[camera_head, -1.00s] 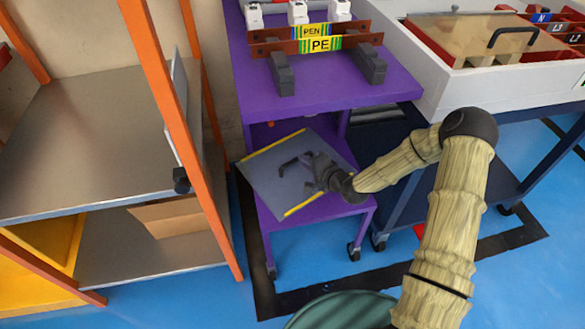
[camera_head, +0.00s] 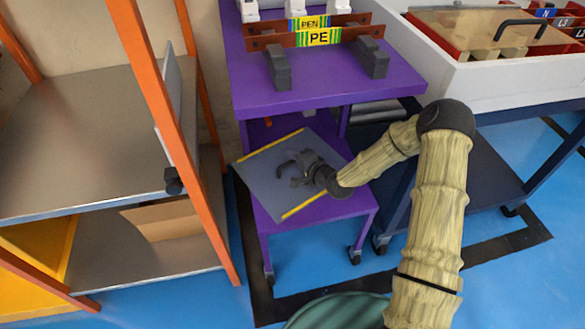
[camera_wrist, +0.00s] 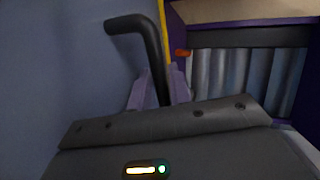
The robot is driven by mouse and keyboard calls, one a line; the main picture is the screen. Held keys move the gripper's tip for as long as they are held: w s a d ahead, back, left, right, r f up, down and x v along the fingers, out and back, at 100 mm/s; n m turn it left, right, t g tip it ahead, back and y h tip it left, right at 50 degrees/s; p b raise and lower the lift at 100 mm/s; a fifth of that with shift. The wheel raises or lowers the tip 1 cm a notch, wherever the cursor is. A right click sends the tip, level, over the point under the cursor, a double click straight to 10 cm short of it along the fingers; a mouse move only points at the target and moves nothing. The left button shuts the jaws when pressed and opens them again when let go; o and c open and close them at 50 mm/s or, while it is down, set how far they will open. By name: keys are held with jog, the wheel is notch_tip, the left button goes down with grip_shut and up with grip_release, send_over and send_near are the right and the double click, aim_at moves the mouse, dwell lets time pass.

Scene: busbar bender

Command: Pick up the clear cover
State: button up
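A flat grey-blue see-through panel (camera_head: 262,184), which I take as the clear cover, lies on the lower shelf of the purple cart. It has yellow strips on two opposite edges and a black bent handle (camera_head: 286,164). My gripper (camera_head: 303,166) is low over the panel at its handle. In the wrist view the handle (camera_wrist: 150,45) runs down between the two fingers of my gripper (camera_wrist: 160,90). The fingers are close on both sides of it; whether they press on it is not clear. The handle's lower part is hidden behind the gripper body.
The purple cart's upper shelf (camera_head: 330,88) hangs above the panel, with dark blocks and bars labelled PE and PEN. An orange-post rack (camera_head: 150,110) stands close on the left. A white box (camera_head: 490,85) with a tan-looking, black-handled lid stands on a blue cart at right.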

jog(key=shift+s, duration=0.15)
jog(key=shift+d, duration=0.15)
jog(key=shift+s, duration=0.15)
grip_shut()
jog(key=shift+r, duration=0.1)
